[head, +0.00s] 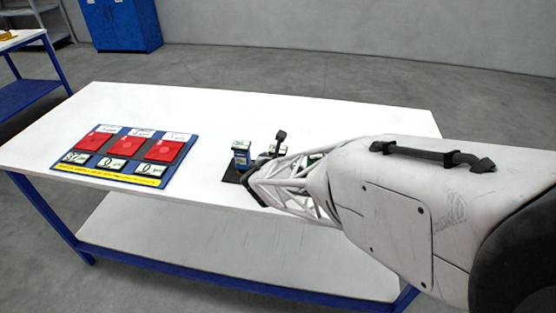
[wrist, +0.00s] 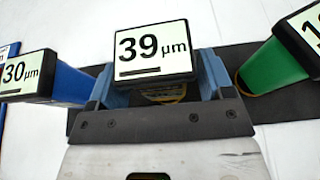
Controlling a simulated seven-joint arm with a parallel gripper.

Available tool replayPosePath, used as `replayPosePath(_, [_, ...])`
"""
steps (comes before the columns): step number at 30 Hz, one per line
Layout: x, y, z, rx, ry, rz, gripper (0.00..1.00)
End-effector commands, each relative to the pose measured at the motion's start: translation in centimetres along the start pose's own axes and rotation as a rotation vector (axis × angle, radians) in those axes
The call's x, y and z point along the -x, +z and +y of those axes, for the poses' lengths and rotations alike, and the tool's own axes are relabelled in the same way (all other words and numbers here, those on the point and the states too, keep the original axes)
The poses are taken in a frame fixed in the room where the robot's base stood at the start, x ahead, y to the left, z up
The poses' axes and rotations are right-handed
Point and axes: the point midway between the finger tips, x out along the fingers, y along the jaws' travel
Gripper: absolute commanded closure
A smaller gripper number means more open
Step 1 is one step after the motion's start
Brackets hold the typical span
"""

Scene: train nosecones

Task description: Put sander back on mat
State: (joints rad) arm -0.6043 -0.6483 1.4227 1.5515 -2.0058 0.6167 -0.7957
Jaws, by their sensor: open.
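A sander labelled 39 µm (wrist: 152,52) stands between the two blue-grey fingers of my gripper (wrist: 158,88) in the wrist view. The jaws are open around it; its lower body is mostly hidden under its label. The black mat (wrist: 262,108) lies below it, and I cannot tell whether the sander touches the mat. A blue sander labelled 30 µm (wrist: 65,80) is to the left, and a green sander (wrist: 275,68) with a cut-off label is to the right. In the head view the mat (head: 231,174) shows beside the blue sander (head: 242,157); my arm covers much of this area.
A blue board (head: 127,153) with red squares, number cards and a yellow strip lies at the left of the white table (head: 215,115). The table is clear between board and mat, and behind them. The front edge is close to the mat.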

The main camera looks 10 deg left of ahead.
Motion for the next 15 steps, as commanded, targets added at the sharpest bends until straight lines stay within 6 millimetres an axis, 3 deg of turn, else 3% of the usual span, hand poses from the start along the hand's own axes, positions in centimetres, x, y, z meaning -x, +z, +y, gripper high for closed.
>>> replayPosePath(15, [7.7, -0.1, 0.0, 0.000, 0.000, 0.000, 0.26])
